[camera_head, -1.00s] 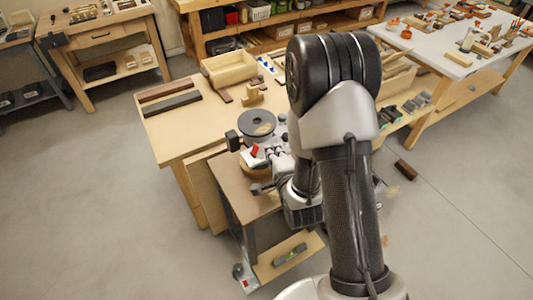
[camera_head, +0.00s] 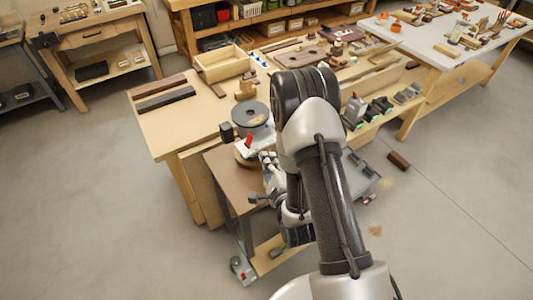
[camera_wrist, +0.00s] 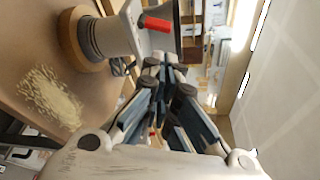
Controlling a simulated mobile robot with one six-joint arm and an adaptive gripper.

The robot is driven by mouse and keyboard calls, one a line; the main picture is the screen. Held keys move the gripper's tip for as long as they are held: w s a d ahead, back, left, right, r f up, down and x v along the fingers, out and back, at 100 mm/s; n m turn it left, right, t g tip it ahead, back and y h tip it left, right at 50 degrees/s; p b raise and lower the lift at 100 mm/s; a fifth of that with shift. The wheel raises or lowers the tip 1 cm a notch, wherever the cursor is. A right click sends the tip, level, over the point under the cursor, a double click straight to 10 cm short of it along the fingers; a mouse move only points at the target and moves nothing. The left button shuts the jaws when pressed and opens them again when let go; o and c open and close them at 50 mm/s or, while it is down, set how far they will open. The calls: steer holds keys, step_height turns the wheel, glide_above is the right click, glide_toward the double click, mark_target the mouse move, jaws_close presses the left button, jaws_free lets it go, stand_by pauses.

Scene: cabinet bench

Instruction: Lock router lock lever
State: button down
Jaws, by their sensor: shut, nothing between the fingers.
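The router (camera_head: 243,150) stands on the brown bench top, with a small red lock lever (camera_head: 248,141) on its side. In the wrist view the lever (camera_wrist: 155,23) shows as a red bar on the router's grey and white body (camera_wrist: 113,38), above my fingertips. My gripper (camera_wrist: 163,66) is shut and empty, its fingertips together just below the lever, with a small gap in the picture. In the head view my gripper (camera_head: 268,162) is close to the router's right side, partly hidden by my arm. Whether the fingers touch the router cannot be told.
The router sits on a round wooden base (camera_wrist: 78,42). Sawdust (camera_wrist: 50,97) lies on the brown top (camera_head: 222,172).

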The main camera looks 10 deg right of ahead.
mark_target(263, 148)
steer(key=w, duration=0.5)
steer(key=w+f+b, duration=0.1)
steer(key=w, duration=0.2)
steer(key=shift+w+a, duration=0.2)
steer(key=shift+d, duration=0.2)
